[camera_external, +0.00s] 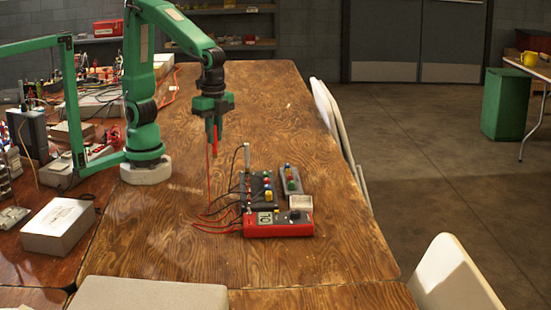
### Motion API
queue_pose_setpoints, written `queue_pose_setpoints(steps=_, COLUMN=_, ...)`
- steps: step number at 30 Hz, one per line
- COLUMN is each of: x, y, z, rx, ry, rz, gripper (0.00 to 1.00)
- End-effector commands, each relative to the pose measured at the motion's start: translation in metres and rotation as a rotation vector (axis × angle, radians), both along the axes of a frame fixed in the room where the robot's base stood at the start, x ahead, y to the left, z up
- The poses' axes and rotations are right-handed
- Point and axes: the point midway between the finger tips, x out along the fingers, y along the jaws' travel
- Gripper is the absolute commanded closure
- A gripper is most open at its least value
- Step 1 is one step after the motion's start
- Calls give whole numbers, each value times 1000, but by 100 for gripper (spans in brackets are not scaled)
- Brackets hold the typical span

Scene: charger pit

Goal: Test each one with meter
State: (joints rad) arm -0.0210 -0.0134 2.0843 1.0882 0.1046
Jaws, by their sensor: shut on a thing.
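My gripper (213,121) points down over the wooden table, shut on a red probe (214,138). The probe hangs below the fingers, above the tabletop and apart from the parts to its right. A red lead runs down from it to the red meter (279,230), which lies on the table with a lit display and a dark dial. The display is too small to read surely. Behind the meter are a dark block (260,191) with several coloured parts on it and a narrow grey holder (290,179) with several coloured parts.
A small pale box (299,202) sits by the meter. A thin upright pale piece (247,157) stands at the dark block's back left. A white box (59,225) and clutter lie at the left. The table's middle and front right are clear. Chairs (334,120) line the right edge.

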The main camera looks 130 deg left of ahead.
Motion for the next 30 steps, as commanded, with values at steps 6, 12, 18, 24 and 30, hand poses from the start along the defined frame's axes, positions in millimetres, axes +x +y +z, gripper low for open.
queue_pose_setpoints(steps=6, x=4, y=34, z=-7, rx=0, ry=1, rz=126, gripper=100)
queue_pose_setpoints(steps=12, x=4, y=75, z=-16, rx=1, ry=3, rz=274, gripper=100)
queue_pose_setpoints(steps=18, x=0, y=110, z=-24, rx=1, ry=4, rz=401, gripper=100)
queue_pose_setpoints(steps=24, x=-4, y=128, z=-28, rx=1, ry=4, rz=466, gripper=100)
queue_pose_setpoints(steps=30, x=-4, y=131, z=-29, rx=2, ry=3, rz=477, gripper=100)
